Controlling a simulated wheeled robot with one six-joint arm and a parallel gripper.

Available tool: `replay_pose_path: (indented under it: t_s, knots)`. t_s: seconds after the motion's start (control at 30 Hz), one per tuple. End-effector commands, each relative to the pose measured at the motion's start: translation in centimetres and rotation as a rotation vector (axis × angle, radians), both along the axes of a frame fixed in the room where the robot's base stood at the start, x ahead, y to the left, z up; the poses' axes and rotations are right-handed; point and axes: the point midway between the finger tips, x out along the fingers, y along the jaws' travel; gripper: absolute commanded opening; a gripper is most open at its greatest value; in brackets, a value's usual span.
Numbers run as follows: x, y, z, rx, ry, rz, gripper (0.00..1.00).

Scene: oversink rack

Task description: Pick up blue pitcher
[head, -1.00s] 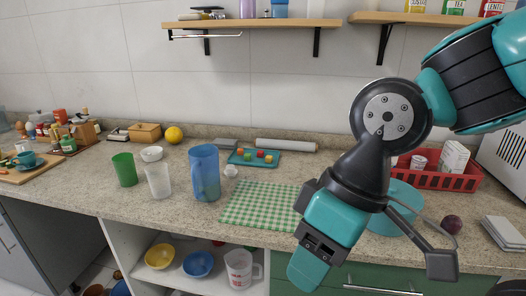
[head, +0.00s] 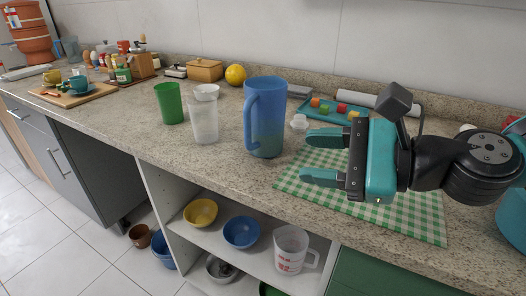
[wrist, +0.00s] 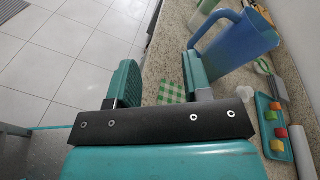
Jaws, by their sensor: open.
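The blue pitcher (head: 266,118) stands upright on the stone counter, its handle on the left side in the head view. In the wrist view the pitcher (wrist: 236,45) is at the upper right, beyond the right finger. My gripper (head: 322,157) is open and empty. Its teal fingers point left toward the pitcher, over the edge of the green checked cloth (head: 415,214). In the head view a gap shows between the fingertips and the pitcher.
A green cup (head: 170,103) and a clear cup (head: 204,122) stand left of the pitcher. A small white item (head: 299,122) and a teal tray (head: 322,116) with colored blocks lie behind my gripper. Bowls and a measuring jug (head: 291,248) sit on the shelf below.

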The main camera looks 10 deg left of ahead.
Motion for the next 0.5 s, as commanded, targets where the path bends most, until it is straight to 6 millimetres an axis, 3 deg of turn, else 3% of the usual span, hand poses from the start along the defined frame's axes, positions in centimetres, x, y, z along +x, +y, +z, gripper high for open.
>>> replay_pose_path:
  t_s: [0.03, 0.2, 0.33, 0.5]
  knots:
    - [1.5, -0.1, -2.2, 0.099, 0.135, -0.082, 0.45]
    - [4.6, -0.9, -3.2, 0.335, 0.432, -0.25, 0.45]
    - [5.7, -0.2, -2.7, 0.388, 0.499, -0.28, 0.45]
    - [7.0, 2.7, -2.1, 0.386, 0.501, -0.277, 0.45]
